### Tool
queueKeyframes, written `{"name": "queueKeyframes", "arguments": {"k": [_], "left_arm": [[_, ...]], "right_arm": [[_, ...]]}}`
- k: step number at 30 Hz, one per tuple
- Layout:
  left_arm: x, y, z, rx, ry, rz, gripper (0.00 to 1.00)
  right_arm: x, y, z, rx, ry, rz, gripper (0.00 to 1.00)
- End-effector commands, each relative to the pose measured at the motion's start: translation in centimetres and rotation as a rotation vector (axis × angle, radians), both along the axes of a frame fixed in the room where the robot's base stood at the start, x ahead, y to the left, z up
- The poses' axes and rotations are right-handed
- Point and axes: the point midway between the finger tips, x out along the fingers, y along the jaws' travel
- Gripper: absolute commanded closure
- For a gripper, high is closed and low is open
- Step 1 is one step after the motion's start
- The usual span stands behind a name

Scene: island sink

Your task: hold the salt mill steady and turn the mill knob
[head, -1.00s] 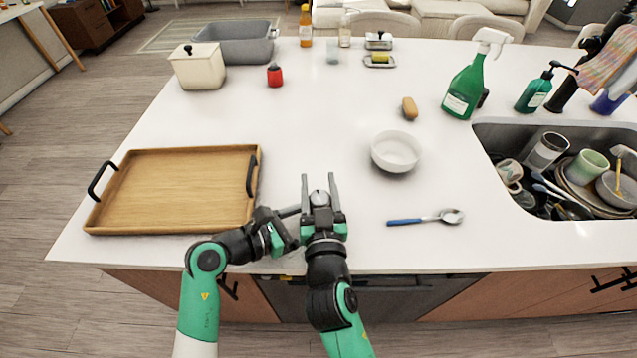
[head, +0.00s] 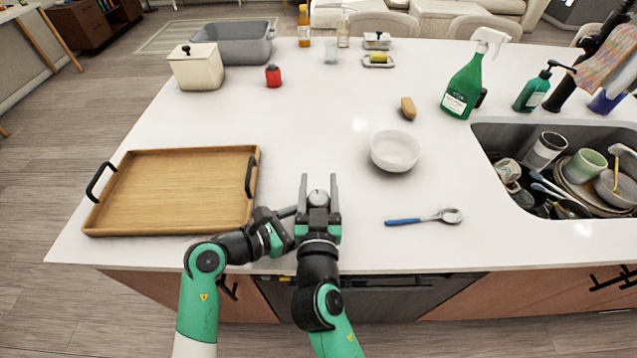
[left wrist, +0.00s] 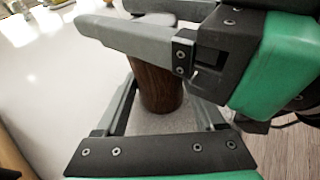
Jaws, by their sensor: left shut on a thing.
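The salt mill stands upright on the white counter near its front edge; its round grey knob (head: 318,197) shows in the head view. Its dark brown wooden body (left wrist: 160,85) shows in the left wrist view. My left gripper (left wrist: 160,112) is shut on the body, one finger on each side. In the head view the left fingers are mostly hidden behind the right gripper. My right gripper (head: 319,182) is over the mill, with one finger on each side of the knob. Whether these fingers touch the knob is too small to tell.
A wooden tray (head: 130,222) lies to the left. A white bowl (head: 395,150) and a blue-handled spoon (head: 404,221) are to the right. The sink (head: 490,150) with dishes is at the far right. The counter behind the mill is clear.

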Motion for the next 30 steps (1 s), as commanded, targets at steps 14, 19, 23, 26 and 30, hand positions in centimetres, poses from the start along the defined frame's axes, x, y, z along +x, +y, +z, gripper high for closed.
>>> {"name": "queueKeyframes", "arguments": {"k": [14,19,23,26,30], "left_arm": [[0.0,0.0,0.0,0.0,0.0,0.0,0.6],[0.0,0.0,0.0,0.0,0.0,0.0,0.6],[0.0,0.0,0.0,0.0,0.0,0.0,0.6],[0.0,0.0,0.0,0.0,0.0,0.0,0.6],[0.0,0.0,0.0,0.0,0.0,0.0,0.6]], "right_arm": [[-0.4,0.0,0.0,0.0,0.0,0.001,0.19],[-2.9,0.1,0.0,0.0,-0.002,0.002,0.19],[-6.1,0.1,-0.1,0.0,-0.001,0.004,0.19],[-8.5,0.2,-0.1,-0.001,0.0,0.004,0.19],[-11.0,0.2,0.0,-0.001,-0.001,0.003,0.19]]}}
